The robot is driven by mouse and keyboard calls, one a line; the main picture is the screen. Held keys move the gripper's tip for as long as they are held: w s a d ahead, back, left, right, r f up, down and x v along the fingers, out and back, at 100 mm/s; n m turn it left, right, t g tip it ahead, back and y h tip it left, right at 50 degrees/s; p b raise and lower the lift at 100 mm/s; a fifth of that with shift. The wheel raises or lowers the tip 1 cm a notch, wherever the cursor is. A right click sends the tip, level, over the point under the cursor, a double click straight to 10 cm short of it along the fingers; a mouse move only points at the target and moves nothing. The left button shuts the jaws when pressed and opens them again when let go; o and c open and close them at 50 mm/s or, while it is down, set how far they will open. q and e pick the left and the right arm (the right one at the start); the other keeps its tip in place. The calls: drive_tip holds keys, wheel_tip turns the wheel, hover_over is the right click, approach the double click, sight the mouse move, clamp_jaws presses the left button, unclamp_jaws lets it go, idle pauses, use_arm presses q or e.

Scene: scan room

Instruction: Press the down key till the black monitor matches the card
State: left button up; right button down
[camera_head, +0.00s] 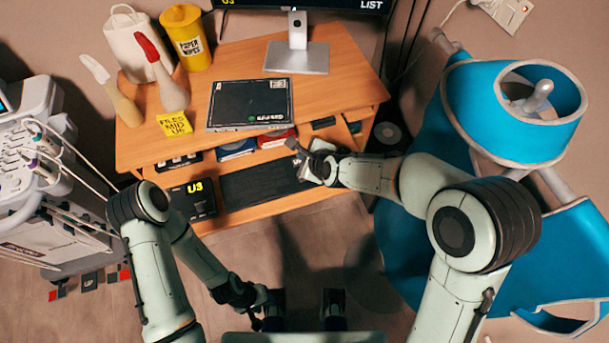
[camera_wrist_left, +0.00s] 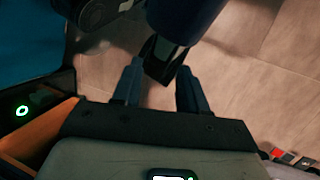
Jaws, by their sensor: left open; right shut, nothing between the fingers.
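The black monitor (camera_head: 335,4) shows only its lower edge at the top of the head view, with "U3" in yellow at left and "LIST" in white at right. A black card (camera_head: 193,200) with a yellow "U3" lies left of the dark keyboard (camera_head: 255,182) on the lower shelf. The down key cannot be made out. My right gripper (camera_head: 299,158) is shut and empty over the keyboard's right end; contact cannot be told. My left gripper (camera_head: 262,303) hangs low in front of the desk; its fingers are open and empty in the left wrist view (camera_wrist_left: 160,68).
A wooden desk (camera_head: 225,65) holds a black flat box (camera_head: 250,103), a yellow note (camera_head: 174,122), two bottles, a white container and a yellow wipes tub (camera_head: 186,38). A blue chair (camera_head: 515,110) stands at right, a medical cart (camera_head: 45,215) at left.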

wheel_tip(320, 180, down, 8)
drive_tip(key=b, duration=0.7)
drive_tip(key=shift+f, duration=0.15)
use_arm(q)
drive_tip(key=w+f+t, duration=0.1)
drive_tip(key=w+f, duration=0.2)
drive_tip(key=f, duration=0.3)
drive_tip(key=shift+a+f, duration=0.15)
use_arm(e)
drive_tip(key=shift+f, duration=0.3)
use_arm(q)
drive_tip(key=shift+b, duration=0.3)
idle(0.4)
drive_tip(key=shift+f+b, duration=0.3)
drive_tip(key=shift+f, duration=0.05)
use_arm(e)
drive_tip(key=shift+f, duration=0.4)
